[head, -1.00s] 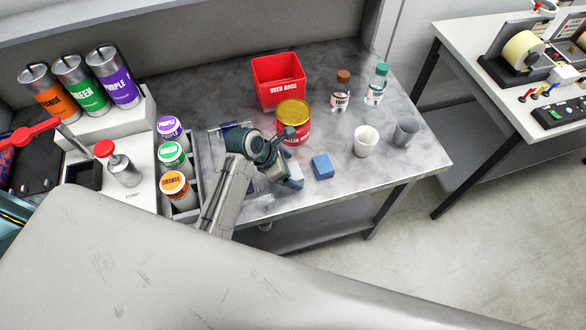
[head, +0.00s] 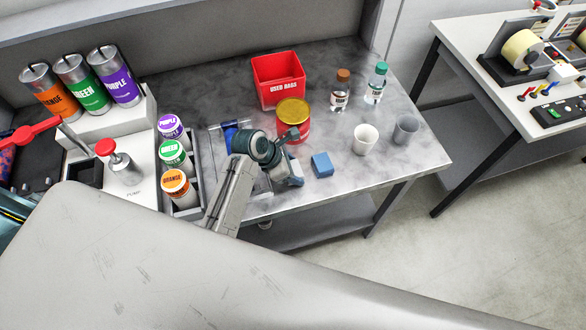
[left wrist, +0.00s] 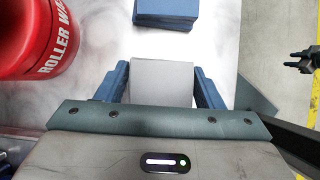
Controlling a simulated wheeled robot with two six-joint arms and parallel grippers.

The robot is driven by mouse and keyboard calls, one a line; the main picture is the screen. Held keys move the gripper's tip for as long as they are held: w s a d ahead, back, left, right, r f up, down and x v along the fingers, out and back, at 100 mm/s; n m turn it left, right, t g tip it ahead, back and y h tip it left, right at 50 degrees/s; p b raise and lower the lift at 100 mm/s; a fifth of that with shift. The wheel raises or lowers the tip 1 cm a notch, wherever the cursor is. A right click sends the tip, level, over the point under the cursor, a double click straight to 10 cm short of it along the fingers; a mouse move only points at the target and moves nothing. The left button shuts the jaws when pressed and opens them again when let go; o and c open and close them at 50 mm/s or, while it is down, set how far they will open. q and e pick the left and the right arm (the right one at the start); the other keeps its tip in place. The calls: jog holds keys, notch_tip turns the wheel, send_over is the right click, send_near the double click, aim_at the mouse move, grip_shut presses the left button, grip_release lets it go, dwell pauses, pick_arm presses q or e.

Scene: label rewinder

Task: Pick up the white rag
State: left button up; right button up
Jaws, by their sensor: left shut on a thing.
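The white rag (left wrist: 162,84) shows in the left wrist view as a pale grey-white block with straight sides. It lies between the two blue fingers of my left gripper (left wrist: 163,88), which is shut on it. In the head view my left gripper (head: 292,180) is low over the front part of the grey table, just left of a blue block. The arm and fingers mostly hide the rag there. I cannot tell whether the rag still touches the table.
A blue block (head: 322,165) lies close to the right of my gripper, and a red roller wash can (head: 292,129) stands just behind it. A red used rags bin (head: 278,92), two bottles and two cups stand farther off. Bottle holders are at the left.

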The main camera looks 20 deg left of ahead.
aim_at(299, 168)
pick_arm(q)
jog(key=shift+r+b, duration=0.4)
jog(key=shift+r, duration=0.15)
jog(key=shift+s+r+b, duration=0.2)
jog(key=shift+r+b, duration=0.4)
jog(key=shift+r, duration=0.45)
jog(key=s+a+r+b, duration=0.1)
jog(key=s+b, duration=0.3)
jog(key=s, duration=1.1)
jog(key=shift+s+a+r, duration=0.25)
jog(key=shift+a+r, duration=0.1)
jog(key=shift+a, duration=0.25)
